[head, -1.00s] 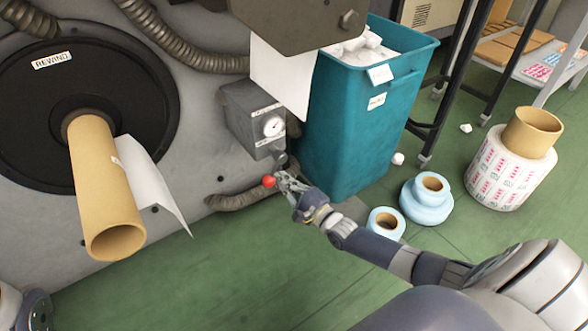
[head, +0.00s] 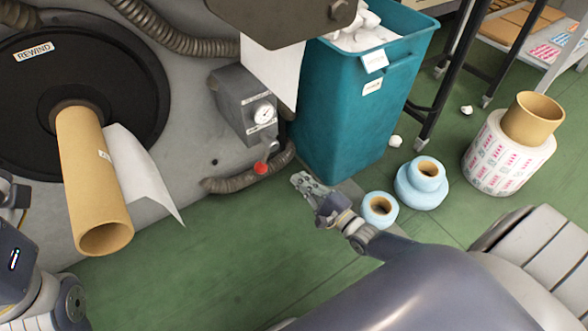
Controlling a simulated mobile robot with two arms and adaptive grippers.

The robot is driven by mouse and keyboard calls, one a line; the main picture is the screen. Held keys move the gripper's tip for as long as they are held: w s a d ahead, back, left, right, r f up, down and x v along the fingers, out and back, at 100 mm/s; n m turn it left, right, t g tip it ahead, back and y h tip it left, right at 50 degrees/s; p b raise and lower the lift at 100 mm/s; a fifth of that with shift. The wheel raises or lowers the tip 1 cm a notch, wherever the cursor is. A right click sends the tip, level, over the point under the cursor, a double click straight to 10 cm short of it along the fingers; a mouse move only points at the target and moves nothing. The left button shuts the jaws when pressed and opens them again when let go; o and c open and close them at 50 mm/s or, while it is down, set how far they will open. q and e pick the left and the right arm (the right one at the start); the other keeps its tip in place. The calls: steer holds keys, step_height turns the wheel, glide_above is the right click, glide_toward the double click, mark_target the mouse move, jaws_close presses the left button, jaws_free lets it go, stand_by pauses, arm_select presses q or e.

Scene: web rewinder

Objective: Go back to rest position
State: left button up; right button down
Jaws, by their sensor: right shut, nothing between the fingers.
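My right gripper (head: 303,183) is shut and empty. It is over the green floor, to the right of and below the red knob (head: 260,168), and apart from it. The red knob is on a lever under the grey gauge box (head: 247,105). My left arm shows at the left edge; its gripper is not clearly in view. The cardboard core (head: 92,185) sticks out from the black rewind disc (head: 30,130), with a white sheet (head: 140,175) hanging beside it.
A teal bin (head: 350,115) full of white scraps stands behind my right gripper. Blue rolls (head: 420,185) and a printed roll (head: 505,158) with a cardboard core on top stand on the floor at right. A black-framed rack (head: 440,85) is behind. Green floor is clear at the middle front.

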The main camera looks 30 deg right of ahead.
steer(key=shift+s, duration=0.25)
steer(key=shift+r, duration=0.1)
stand_by(0.3)
